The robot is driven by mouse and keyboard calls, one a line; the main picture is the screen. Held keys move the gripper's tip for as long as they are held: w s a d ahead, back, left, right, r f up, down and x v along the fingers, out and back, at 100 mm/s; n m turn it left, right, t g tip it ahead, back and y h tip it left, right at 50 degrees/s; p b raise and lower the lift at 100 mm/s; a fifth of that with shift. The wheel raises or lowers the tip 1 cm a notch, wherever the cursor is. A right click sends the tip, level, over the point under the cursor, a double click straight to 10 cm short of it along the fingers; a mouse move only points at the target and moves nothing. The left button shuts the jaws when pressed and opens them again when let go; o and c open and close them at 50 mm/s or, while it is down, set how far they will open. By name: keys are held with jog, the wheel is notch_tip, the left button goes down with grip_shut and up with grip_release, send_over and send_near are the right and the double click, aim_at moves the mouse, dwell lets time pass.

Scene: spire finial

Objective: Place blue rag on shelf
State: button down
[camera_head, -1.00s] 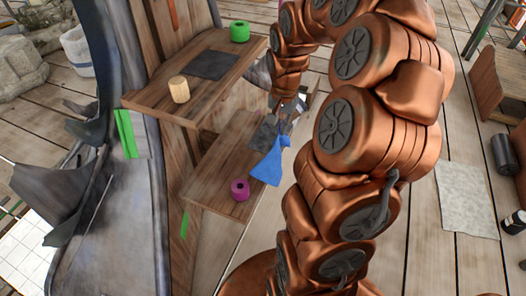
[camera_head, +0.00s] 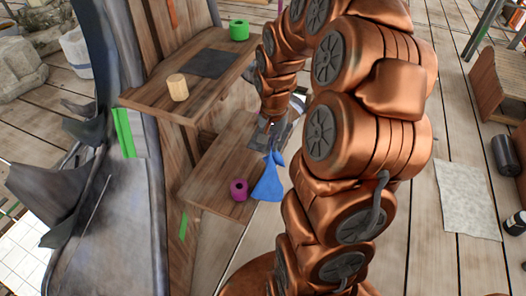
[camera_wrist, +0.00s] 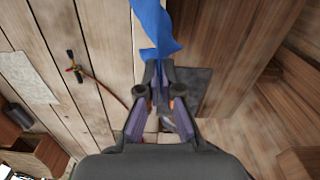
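The blue rag (camera_head: 267,184) hangs from my gripper (camera_head: 272,146) at the front edge of the lower shelf (camera_head: 215,170). In the wrist view the fingertips of my gripper (camera_wrist: 158,66) are closed together on the rag (camera_wrist: 152,25). The rag spreads away from the fingertips, beside the wooden shelf (camera_wrist: 230,45). The upper shelf (camera_head: 145,97) is above and behind the gripper in the head view. My arm hides part of the lower shelf's far end.
A magenta roll (camera_head: 238,189) stands on the lower shelf, close left of the rag. A dark grey square (camera_wrist: 197,88) lies on that shelf. The upper shelf holds a wooden cylinder (camera_head: 177,87), a dark square (camera_head: 208,63) and a green roll (camera_head: 239,31).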

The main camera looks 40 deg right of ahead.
jog(key=w+d+f+b, duration=0.1)
jog(key=w+d+f, duration=0.1)
jog(key=w, duration=0.3)
jog(key=w+d+f+b, duration=0.1)
jog(key=w+d+f, duration=0.1)
jog(key=w, duration=0.3)
jog(key=shift+w+d+f, duration=0.25)
jog(key=shift+w+f, duration=0.05)
dwell(0.4)
jog(key=c, duration=0.7)
grip_release()
jog(key=shift+o, duration=0.2)
notch_tip(320, 180, up, 12)
jog(key=shift+s, duration=0.1)
dwell(0.5)
